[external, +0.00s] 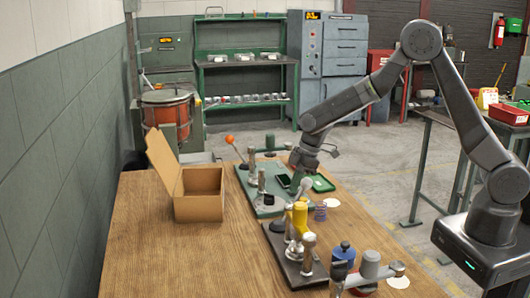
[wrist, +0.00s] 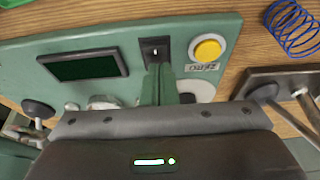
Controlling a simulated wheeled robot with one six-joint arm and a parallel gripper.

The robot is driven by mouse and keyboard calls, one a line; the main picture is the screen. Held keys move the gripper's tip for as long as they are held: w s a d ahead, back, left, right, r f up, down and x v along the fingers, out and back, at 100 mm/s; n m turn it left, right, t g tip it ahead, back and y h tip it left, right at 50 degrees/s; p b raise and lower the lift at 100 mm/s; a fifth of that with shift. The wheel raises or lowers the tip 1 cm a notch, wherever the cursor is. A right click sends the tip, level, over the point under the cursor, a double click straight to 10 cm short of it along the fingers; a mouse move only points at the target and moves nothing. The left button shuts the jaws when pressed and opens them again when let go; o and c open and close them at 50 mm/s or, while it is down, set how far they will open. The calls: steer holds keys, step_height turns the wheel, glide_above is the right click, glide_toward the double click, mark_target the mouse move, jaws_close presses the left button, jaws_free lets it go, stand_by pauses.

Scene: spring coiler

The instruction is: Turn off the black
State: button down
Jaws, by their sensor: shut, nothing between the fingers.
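A black switch plate (wrist: 155,50) with a small light lever sits on the green coiler panel (wrist: 190,30) in the wrist view. My gripper (wrist: 160,70) is shut and empty, with its narrow fingers pointing at the lower edge of the switch plate. I cannot tell whether they touch it, and they may hide part of it. In the external view my gripper (external: 298,184) is low over the green coiler base (external: 262,206). The switch cannot be made out there.
A yellow button (wrist: 207,49) with a label sits right of the switch, and a dark screen (wrist: 82,66) is to its left. A blue coil spring (wrist: 292,28) lies on the wood. A cardboard box (external: 199,208) and a lever with an orange knob (external: 230,139) stand nearby.

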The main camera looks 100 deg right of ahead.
steer(key=shift+f, duration=0.15)
steer(key=shift+s, duration=0.1)
steer(key=shift+s+f, duration=0.1)
steer(key=shift+s, duration=0.05)
steer(key=shift+s+b, duration=0.3)
steer(key=shift+s, duration=0.35)
steer(key=shift+r, duration=0.45)
steer(key=v, duration=1.3)
steer(key=shift+w+r, duration=0.25)
